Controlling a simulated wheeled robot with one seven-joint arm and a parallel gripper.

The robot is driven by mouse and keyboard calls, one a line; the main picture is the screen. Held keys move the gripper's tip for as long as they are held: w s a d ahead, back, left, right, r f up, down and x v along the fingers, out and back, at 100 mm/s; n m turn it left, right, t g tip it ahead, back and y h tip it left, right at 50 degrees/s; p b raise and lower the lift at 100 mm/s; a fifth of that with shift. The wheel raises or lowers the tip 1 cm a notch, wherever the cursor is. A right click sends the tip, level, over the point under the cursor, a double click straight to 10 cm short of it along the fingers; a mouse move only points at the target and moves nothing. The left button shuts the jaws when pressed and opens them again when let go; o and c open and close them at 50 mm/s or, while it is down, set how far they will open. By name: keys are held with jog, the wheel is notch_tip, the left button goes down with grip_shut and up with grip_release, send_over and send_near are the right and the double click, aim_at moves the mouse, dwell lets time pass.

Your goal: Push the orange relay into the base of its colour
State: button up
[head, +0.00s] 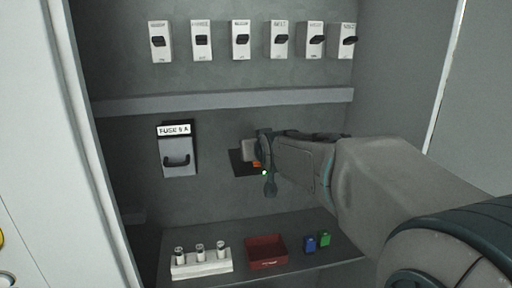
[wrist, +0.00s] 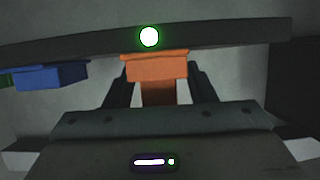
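The orange relay (wrist: 158,93) shows in the wrist view as a narrow block between the two dark fingers of my gripper (wrist: 160,88). Its far end meets a wider orange block (wrist: 155,66), which looks like the orange base. I cannot tell how deep the relay sits in it. A blue base (wrist: 50,76) is to the left, with a green edge (wrist: 5,80) beyond it. In the head view my gripper (head: 262,160) is at the dark plate (head: 238,166) on the back wall and hides most of the orange (head: 257,164). Whether the fingers grip the relay or stand apart is unclear.
A dark bar (wrist: 230,34) with a bright green-rimmed light (wrist: 149,36) crosses the wrist view. On the shelf below are a white fuse holder (head: 202,266), a red tray (head: 266,252), a blue relay (head: 310,244) and a green relay (head: 325,239). A fuse box (head: 177,155) hangs left.

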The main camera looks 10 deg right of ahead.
jog(key=shift+s+r, duration=0.1)
jog(key=b+v, duration=0.1)
jog(key=v, duration=1.2)
jog(key=shift+s+b, duration=0.3)
jog(key=shift+b, duration=0.1)
jog(key=s+f+g+p, duration=0.1)
jog(key=s+f+g, duration=0.4)
jog(key=s+f, duration=0.3)
jog(key=s+f+g+p, duration=0.1)
jog(key=s+f+g, duration=0.4)
jog(key=f, duration=1)
jog(key=s, duration=0.3)
jog(key=shift+s+f+g, duration=0.15)
jog(key=shift+f+g, duration=0.15)
jog(key=shift+d, duration=0.1)
jog(key=c, duration=0.3)
